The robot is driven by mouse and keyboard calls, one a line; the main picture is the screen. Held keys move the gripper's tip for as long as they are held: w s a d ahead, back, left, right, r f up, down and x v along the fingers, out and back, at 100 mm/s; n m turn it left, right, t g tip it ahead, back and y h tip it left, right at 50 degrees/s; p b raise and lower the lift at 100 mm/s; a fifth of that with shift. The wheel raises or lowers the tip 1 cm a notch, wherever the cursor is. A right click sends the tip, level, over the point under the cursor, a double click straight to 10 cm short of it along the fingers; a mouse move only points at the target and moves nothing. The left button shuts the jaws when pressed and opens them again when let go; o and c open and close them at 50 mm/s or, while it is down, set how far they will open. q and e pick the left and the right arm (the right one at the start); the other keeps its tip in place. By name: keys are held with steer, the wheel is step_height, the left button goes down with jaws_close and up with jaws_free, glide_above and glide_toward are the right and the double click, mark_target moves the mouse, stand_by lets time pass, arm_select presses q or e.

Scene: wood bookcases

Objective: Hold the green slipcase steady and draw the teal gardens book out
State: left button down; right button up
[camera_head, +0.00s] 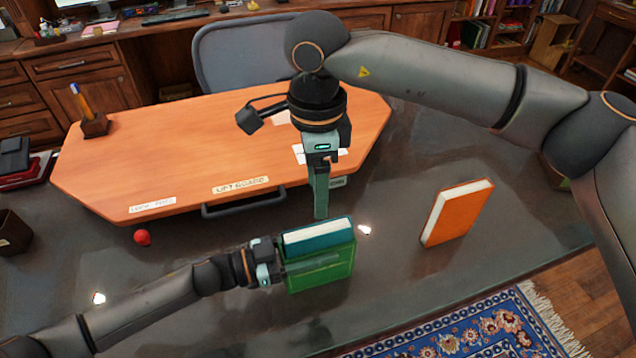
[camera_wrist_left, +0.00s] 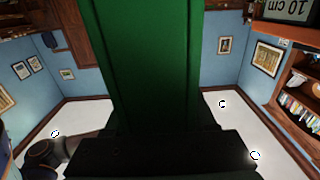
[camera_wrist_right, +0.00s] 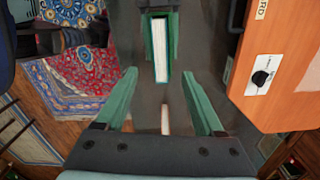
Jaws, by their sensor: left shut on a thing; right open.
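The green slipcase (camera_head: 322,276) stands upright on the grey desk, its open side up. The teal gardens book (camera_head: 318,235) sits inside it, its top part and pale page edges showing above the slipcase. My left gripper (camera_head: 285,266) is shut on the slipcase from its left side; in the left wrist view the green slipcase (camera_wrist_left: 152,65) fills the middle. My right gripper (camera_head: 320,200) points down above and just behind the book, open and empty. In the right wrist view the book (camera_wrist_right: 161,48) lies ahead between the two spread fingers (camera_wrist_right: 158,85).
An orange book (camera_head: 457,213) stands on the desk to the right. A wooden lift board (camera_head: 170,150) with a dark handle lies behind the slipcase. A red ball (camera_head: 142,238) is at left. The desk between slipcase and orange book is clear.

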mark_target(318, 229)
steer(key=shift+n, duration=0.9)
step_height(318, 229, down, 12)
steer(key=shift+f, duration=0.1)
steer(key=shift+c, duration=0.2)
jaws_close()
stand_by(0.9)
